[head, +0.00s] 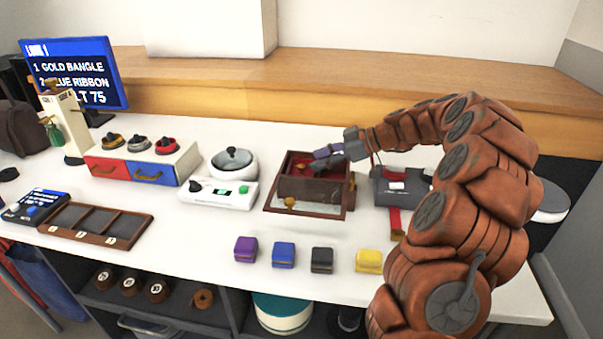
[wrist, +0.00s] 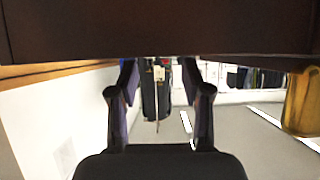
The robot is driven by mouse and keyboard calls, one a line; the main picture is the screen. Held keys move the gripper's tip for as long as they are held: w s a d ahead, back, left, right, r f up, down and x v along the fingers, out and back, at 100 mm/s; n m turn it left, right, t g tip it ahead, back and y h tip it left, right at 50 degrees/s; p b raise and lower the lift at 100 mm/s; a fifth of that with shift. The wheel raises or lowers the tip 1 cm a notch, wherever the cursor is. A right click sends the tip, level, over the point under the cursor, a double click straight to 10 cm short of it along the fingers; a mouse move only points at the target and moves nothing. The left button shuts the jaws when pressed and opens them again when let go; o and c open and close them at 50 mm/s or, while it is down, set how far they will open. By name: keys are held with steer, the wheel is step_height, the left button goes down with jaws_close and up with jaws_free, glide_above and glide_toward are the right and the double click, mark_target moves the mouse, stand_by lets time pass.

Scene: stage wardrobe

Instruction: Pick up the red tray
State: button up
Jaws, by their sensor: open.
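A dark brown wooden box (head: 312,190) stands open on the white counter, with a brass knob (head: 289,202) at its front. Red shows inside it, which looks like the red tray (head: 299,163); I cannot tell its full shape, as the box wall and my gripper hide part of it. My gripper (head: 325,151), with purple finger pads, is open and over the back of the box. In the wrist view my gripper (wrist: 160,85) has its fingers apart with nothing between them. A dark brown panel (wrist: 160,28) fills the top of that view, and a brass knob (wrist: 301,103) hangs at right.
Left of the box are a white device (head: 220,193) and a round white dish (head: 233,163). A grey device (head: 398,187) with a red strip (head: 397,222) stands to the right. Several coloured blocks (head: 284,255) line the front. A compartment tray (head: 95,224) lies at left.

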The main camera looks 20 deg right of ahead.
mark_target(302, 166)
steer(key=x, duration=0.5)
steer(key=shift+c, duration=0.2)
jaws_close()
